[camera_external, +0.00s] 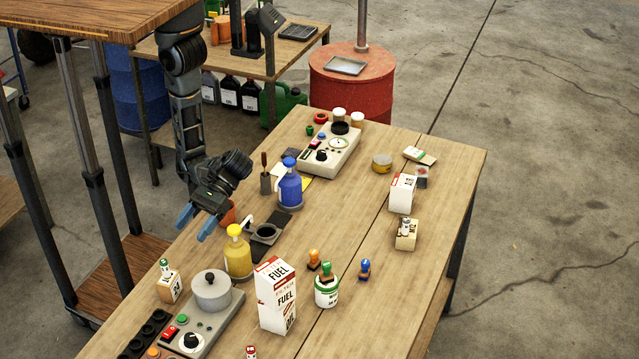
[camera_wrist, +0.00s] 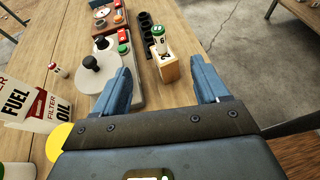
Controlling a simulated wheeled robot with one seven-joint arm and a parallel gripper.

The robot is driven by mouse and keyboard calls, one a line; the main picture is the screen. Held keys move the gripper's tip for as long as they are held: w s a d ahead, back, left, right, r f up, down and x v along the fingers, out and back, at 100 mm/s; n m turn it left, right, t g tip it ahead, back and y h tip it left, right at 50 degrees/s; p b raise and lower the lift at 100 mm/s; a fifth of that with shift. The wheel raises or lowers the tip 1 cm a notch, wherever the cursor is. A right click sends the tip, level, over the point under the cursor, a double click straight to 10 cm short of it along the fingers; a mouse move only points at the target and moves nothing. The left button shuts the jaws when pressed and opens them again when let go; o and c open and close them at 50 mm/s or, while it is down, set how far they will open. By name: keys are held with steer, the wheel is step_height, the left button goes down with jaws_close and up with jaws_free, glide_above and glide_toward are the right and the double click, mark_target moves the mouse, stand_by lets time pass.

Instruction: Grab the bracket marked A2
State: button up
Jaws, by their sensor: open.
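No mark reading A2 is legible in either view. A small wooden bracket (camera_external: 168,289) with a dark printed mark, too small to read surely, stands at the table's left edge with a small green-topped vial (camera_external: 164,267). The same bracket (camera_wrist: 170,72) shows upright in the wrist view, between and beyond my fingertips, not touching them. A similar tan bracket (camera_external: 405,242) with a small vial stands at the right of the table, and another piece (camera_external: 419,155) lies farther back; their marks are unreadable. My gripper (camera_external: 197,222) is open and empty, its blue fingers pointing down above the table's left edge.
A grey device with a round pot (camera_external: 211,291) stands right of the left bracket, with a black socket strip (camera_external: 146,334) in front. The table's right front is clear.

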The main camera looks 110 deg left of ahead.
steer(key=o, duration=0.3)
steer(key=shift+o, duration=0.2)
steer(key=shift+r, duration=0.1)
